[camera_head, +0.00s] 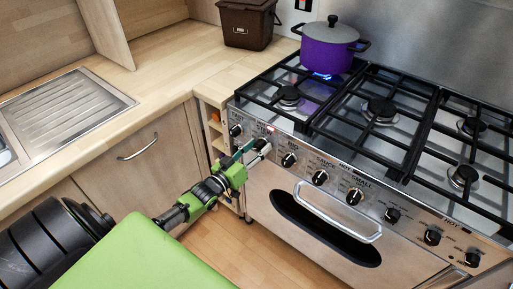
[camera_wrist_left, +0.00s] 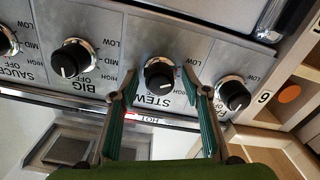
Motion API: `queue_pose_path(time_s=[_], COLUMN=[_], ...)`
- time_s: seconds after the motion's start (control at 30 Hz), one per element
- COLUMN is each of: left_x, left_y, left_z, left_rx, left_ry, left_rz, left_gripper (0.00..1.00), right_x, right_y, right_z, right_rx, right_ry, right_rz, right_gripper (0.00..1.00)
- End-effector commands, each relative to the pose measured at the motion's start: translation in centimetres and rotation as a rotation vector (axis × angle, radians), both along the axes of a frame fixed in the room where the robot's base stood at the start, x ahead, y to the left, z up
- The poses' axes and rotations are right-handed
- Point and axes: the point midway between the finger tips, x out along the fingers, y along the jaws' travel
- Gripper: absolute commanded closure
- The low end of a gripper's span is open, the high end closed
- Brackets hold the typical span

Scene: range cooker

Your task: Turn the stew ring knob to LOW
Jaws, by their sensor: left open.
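The stew ring knob (camera_wrist_left: 159,73) is a round black knob with a white pointer line on a silver collar, above the STEW label in the left wrist view. My left gripper (camera_wrist_left: 159,94) is open, with one green-padded finger on each side of the knob. Whether either finger touches it I cannot tell. In the head view the left gripper (camera_head: 257,149) reaches the cooker front and partly covers this knob. My right gripper is not in view.
The BIG knob (camera_wrist_left: 72,58) and another knob (camera_wrist_left: 233,93) flank the stew knob closely. A purple pot (camera_head: 328,48) stands over a blue flame on the back left ring. The oven door handle (camera_head: 337,212) juts out below the panel. Wooden worktop (camera_head: 160,70) lies left.

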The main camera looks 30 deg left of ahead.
Motion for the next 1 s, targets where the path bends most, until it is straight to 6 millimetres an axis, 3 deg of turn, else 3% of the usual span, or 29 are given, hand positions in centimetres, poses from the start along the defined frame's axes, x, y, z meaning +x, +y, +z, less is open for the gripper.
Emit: queue_pose_path(time_s=[0.23,0.7,1.0], left_x=[-1.7,-10.2,-12.0], left_y=[0.1,0.8,1.0], left_z=[-0.2,-0.1,0.0], left_rx=[0.001,-0.001,0.0], left_ry=[0.003,0.003,0.0], left_rz=[-0.001,0.0,0.0], left_gripper=[0.57,0.57,0.57], right_x=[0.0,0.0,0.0], right_y=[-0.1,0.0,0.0], right_z=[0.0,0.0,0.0], right_rx=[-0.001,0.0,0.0], right_ry=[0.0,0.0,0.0], right_rz=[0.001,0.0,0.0], right_gripper=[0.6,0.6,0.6])
